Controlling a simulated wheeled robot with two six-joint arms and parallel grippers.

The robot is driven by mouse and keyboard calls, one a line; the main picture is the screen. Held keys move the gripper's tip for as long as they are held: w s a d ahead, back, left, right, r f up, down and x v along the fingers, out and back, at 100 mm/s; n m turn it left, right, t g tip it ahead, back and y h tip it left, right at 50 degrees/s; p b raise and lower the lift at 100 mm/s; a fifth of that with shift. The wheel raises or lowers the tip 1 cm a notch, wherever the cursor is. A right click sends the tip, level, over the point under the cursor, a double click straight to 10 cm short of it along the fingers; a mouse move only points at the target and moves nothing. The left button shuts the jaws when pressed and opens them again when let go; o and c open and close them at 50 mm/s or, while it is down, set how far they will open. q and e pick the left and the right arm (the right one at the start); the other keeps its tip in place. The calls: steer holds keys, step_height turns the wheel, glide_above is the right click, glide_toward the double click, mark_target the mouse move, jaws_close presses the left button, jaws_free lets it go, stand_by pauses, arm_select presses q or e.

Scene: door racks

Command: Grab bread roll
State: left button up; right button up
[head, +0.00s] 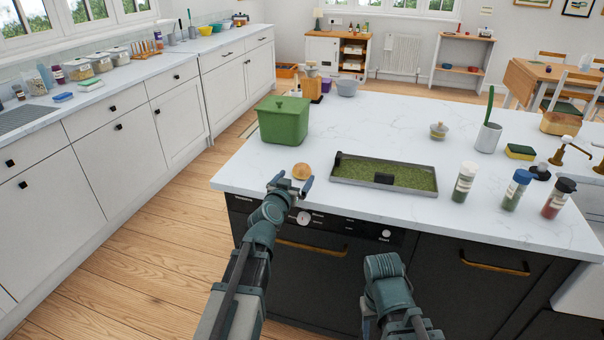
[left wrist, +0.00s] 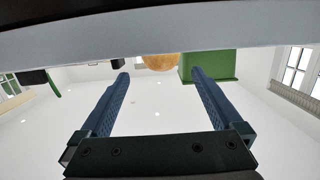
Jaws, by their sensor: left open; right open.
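The bread roll (head: 302,171) is a small round golden-brown roll on the white island counter (head: 330,120), close to its front edge. My left gripper (head: 291,186) is just in front of the roll at the counter's edge. In the left wrist view the left gripper (left wrist: 160,73) is open and empty, its two fingers spread apart. The roll (left wrist: 160,61) shows there just beyond the fingertips, between them and partly cut off by the grey counter edge. Part of my right arm shows low in front of the island; its fingers cannot be seen.
A green lidded box (head: 283,122) stands behind the roll. A grey tray with a green surface (head: 385,173) lies to the right of it. Several jars, including a blue-capped one (head: 516,190), stand further right. The counter left of the roll is clear.

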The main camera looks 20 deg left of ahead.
mark_target(299, 174)
arm_select(q)
steer(key=shift+w+f, duration=0.2)
steer(key=shift+w, duration=1.05)
steer(key=shift+w+f, duration=0.15)
steer(key=shift+w, duration=0.05)
steer(key=w, duration=0.1)
steer(key=w+f+b, duration=0.1)
steer(key=w, duration=0.1)
steer(key=w+b, duration=0.1)
steer(key=shift+w+f, duration=0.25)
steer(key=shift+w, duration=0.1)
steer(key=shift+s, duration=0.1)
steer(key=c, duration=1.2)
steer(key=shift+c, duration=0.2)
steer(key=shift+r, duration=0.15)
